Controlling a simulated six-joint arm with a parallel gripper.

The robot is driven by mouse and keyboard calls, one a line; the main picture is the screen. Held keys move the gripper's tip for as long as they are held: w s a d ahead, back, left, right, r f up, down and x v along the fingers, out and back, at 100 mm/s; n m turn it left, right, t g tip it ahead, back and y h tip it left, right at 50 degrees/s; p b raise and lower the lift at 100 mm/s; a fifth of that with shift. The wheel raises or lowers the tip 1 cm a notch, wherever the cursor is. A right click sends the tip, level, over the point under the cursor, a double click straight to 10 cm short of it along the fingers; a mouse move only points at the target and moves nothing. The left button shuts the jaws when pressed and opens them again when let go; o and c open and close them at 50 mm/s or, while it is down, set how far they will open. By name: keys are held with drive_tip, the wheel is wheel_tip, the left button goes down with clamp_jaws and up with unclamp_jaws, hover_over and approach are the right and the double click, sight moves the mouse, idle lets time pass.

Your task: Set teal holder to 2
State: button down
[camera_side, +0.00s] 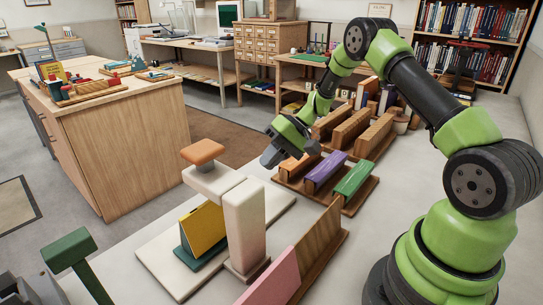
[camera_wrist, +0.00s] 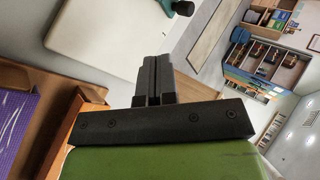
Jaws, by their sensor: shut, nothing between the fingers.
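The teal holder (camera_side: 204,261) is low on a white board in the side view, with a yellow panel (camera_side: 203,230) standing tilted in it. A white block-shaped stand (camera_side: 246,222) with an orange-brown pad (camera_side: 202,151) on top rises beside it and hides part of it. I see no number marks on the holder. My gripper (camera_side: 271,157) is above the table, behind and to the right of the orange-brown pad, apart from the holder. Its dark fingers are together and empty, as the wrist view (camera_wrist: 153,80) also shows.
Wooden racks with orange, purple (camera_side: 325,170) and green (camera_side: 354,179) blocks stand right of my gripper. A pink block (camera_side: 272,279) in a wooden rack is at the front. A dark green-topped post (camera_side: 68,250) stands front left. The white board (camera_side: 160,250) has bare room left of the holder.

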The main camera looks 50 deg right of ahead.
drive_tip(key=x, duration=0.7)
drive_tip(key=shift+a+f, duration=0.15)
drive_tip(key=shift+a, duration=0.05)
drive_tip(key=shift+w+a, duration=0.35)
drive_tip(key=shift+a, duration=0.25)
drive_tip(key=shift+w+a, duration=0.3)
drive_tip(key=shift+a, duration=0.25)
drive_tip(key=shift+w+a, duration=0.3)
drive_tip(key=shift+a, duration=0.3)
drive_tip(key=shift+a, duration=2.05)
drive_tip(key=shift+d, duration=0.1)
